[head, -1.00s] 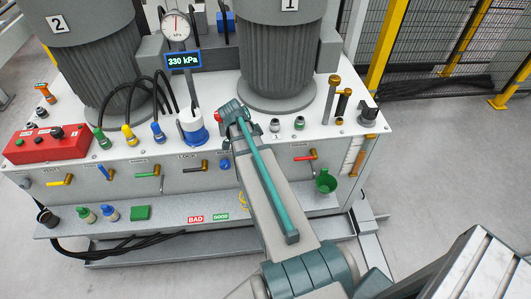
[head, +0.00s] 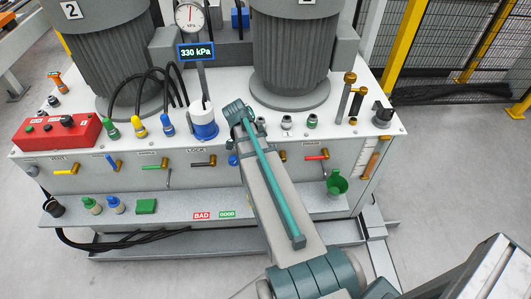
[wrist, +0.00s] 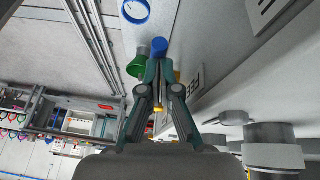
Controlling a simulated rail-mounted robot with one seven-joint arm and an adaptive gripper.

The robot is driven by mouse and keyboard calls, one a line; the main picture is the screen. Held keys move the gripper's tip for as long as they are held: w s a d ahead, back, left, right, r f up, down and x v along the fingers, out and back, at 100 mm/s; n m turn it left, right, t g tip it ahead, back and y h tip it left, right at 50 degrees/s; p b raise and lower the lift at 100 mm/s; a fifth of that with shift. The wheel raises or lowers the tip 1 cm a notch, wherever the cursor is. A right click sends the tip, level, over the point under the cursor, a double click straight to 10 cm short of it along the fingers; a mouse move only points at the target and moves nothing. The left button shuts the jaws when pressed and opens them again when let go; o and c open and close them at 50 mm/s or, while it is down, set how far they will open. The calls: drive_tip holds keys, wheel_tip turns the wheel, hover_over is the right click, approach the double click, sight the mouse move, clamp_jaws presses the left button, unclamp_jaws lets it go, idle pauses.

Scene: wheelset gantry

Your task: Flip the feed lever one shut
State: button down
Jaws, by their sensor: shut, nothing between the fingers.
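The cabinet front in the head view carries a row of small levers with coloured handles, among them a yellow one (head: 66,171), a green one (head: 154,166), a black one (head: 203,163) and a red one (head: 317,157). A blue handle (head: 233,160) shows at the left edge of my arm. I cannot read which label marks feed lever one. My gripper (wrist: 158,65) is hidden in the head view. In the wrist view its fingers are shut and empty, with a blue cylinder end (wrist: 160,46) just beyond the tips. A partly hidden label plate (wrist: 194,84) stands right of the fingers; contact cannot be told.
A red box (head: 60,133) and a gauge (head: 189,16) stand on top. Open floor lies to the right.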

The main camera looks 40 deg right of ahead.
drive_tip(key=w+a+r, duration=0.6)
drive_tip(key=a+r, duration=0.1)
drive_tip(key=shift+r, duration=0.2)
idle(0.5)
drive_tip(key=shift+s+d, duration=0.1)
